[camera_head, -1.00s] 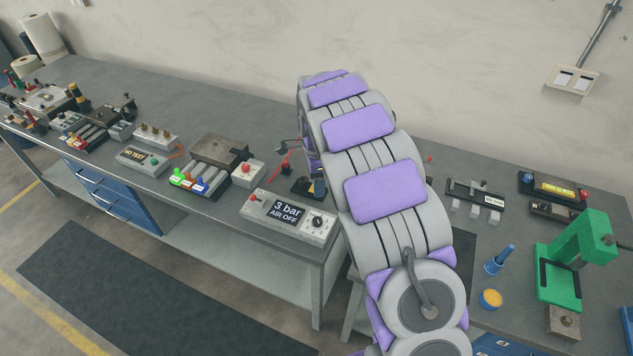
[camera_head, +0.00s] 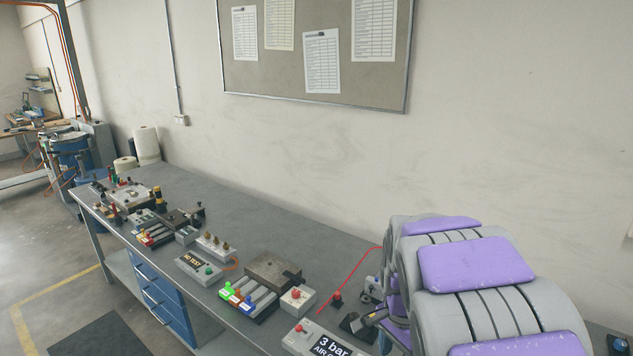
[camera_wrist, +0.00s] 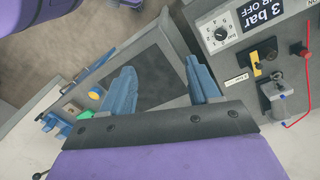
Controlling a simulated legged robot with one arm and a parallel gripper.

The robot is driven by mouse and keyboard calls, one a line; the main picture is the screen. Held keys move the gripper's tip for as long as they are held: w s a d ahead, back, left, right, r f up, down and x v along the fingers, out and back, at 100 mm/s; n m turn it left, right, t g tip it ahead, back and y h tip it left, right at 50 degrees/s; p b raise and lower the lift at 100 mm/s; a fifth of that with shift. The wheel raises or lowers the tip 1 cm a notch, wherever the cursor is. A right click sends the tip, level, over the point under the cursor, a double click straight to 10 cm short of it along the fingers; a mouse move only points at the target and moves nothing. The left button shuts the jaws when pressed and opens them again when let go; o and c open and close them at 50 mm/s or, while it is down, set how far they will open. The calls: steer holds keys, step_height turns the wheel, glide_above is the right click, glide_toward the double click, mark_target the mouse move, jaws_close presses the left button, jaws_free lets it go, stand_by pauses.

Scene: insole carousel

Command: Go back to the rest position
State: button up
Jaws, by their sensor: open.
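My gripper (camera_wrist: 160,85) shows in the wrist view as two blue fingers spread well apart, with nothing between them. In the head view my arm (camera_head: 477,265), grey with purple pads, fills the lower right. My gripper is hidden there.
A long grey workbench (camera_head: 225,210) runs along the wall. It carries the display box (camera_head: 325,342), a fixture with coloured connectors (camera_head: 250,300) and a "NO TEST" box (camera_head: 198,265). Blue drawers (camera_head: 165,300) sit below. The floor at the lower left is open.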

steer(key=s+a+n+g+b, duration=0.1)
steer(key=s+n, duration=1)
steer(key=s, duration=1.6)
steer(key=shift+a+f+n+b, duration=0.2)
steer(key=shift+a+n+b, duration=0.25)
steer(key=shift+b, duration=0.2)
